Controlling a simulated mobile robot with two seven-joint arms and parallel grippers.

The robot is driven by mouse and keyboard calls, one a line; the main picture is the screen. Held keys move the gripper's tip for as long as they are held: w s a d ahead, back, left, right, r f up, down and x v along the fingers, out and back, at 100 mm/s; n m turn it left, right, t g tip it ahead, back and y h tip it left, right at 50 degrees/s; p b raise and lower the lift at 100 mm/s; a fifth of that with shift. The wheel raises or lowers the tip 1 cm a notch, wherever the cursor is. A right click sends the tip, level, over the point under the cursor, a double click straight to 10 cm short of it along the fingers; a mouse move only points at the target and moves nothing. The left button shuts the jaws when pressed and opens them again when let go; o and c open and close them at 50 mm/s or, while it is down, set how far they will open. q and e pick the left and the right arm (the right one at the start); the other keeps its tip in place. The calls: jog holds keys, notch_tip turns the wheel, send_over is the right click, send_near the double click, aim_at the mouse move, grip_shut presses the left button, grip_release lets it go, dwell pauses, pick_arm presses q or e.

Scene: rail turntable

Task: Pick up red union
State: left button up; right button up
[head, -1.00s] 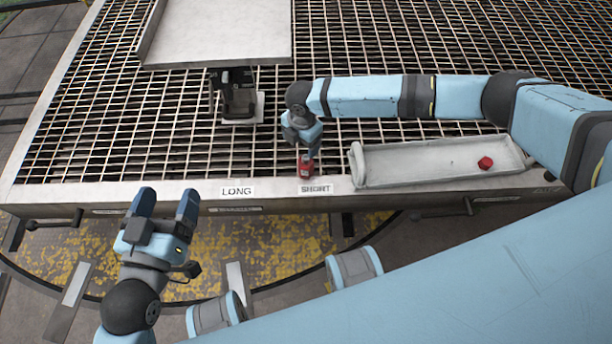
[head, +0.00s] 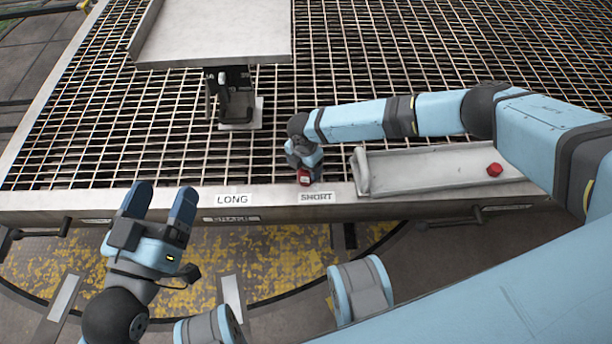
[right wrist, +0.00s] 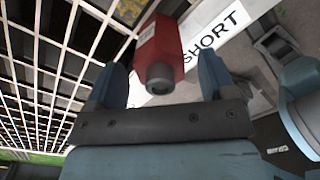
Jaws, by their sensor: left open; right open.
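A red fitting (head: 304,178) with a grey round end stands at the table's front edge, just behind the SHORT label. My right gripper (head: 304,170) is over it and hides most of it in the head view. In the right wrist view, the red fitting (right wrist: 166,52) lies between the two open fingers of my right gripper (right wrist: 158,85), with a gap on each side. A second red piece (head: 494,170), small and faceted, lies in the grey tray (head: 425,172). I cannot tell which is called the union. My left gripper (head: 162,205) is open and empty in front of the table edge.
A LONG label (head: 233,200) and a SHORT label (head: 316,197) are on the rim. A raised grey plate (head: 215,35) and a black bracket (head: 237,100) stand at the back.

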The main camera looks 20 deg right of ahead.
jog(key=shift+d+f, duration=0.1)
jog(key=shift+f, duration=0.7)
jog(key=c, duration=1.2)
jog(key=shift+c, duration=0.2)
